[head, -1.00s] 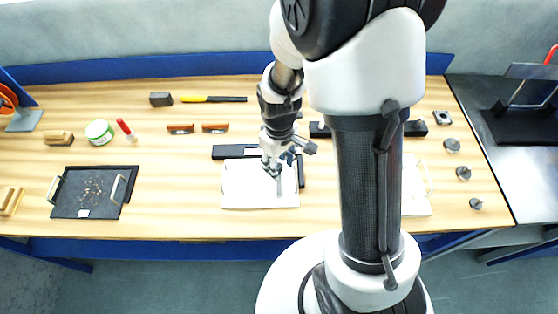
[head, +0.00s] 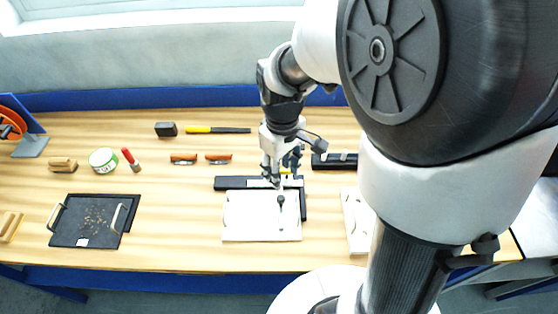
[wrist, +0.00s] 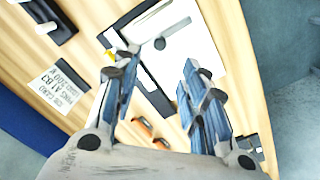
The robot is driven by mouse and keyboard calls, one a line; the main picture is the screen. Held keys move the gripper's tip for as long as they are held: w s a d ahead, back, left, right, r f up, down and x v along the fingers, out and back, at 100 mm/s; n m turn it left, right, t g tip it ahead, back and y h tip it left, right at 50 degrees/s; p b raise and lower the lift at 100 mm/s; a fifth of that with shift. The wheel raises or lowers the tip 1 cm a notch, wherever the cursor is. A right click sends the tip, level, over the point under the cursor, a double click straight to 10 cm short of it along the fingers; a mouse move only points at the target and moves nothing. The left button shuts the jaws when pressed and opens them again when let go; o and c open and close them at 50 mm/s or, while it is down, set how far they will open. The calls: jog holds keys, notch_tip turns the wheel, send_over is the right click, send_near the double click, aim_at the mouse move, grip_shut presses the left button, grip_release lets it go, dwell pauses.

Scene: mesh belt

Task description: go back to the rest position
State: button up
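My gripper (head: 283,178) hangs over the far edge of a white board (head: 248,222) in the head view. In the wrist view its two blue-grey fingers stand wide apart with nothing between them, so my gripper (wrist: 158,62) is open and empty. A small tool with a dark round knob (head: 281,200) lies on the white board; the wrist view shows the knob (wrist: 160,43) apart from the fingers. A black L-shaped frame (head: 232,183) runs along the board's far and right edges.
On the wooden table are a dark tray (head: 70,233), a green-white tin (head: 103,160), a red-handled tool (head: 131,160), two brown-handled tools (head: 184,159) and a yellow-black tool (head: 215,130). A second white board (head: 355,225) is partly hidden by my arm.

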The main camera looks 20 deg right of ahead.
dwell(0.4)
jog(key=s+r+m+t+b, duration=0.1)
jog(key=s+r+m+t, duration=0.3)
jog(key=s+r, duration=0.7)
jog(key=s+m, duration=0.1)
jog(key=s, duration=0.3)
jog(key=shift+a+r+t, duration=0.15)
jog(key=shift+t, duration=0.15)
dwell(1.5)
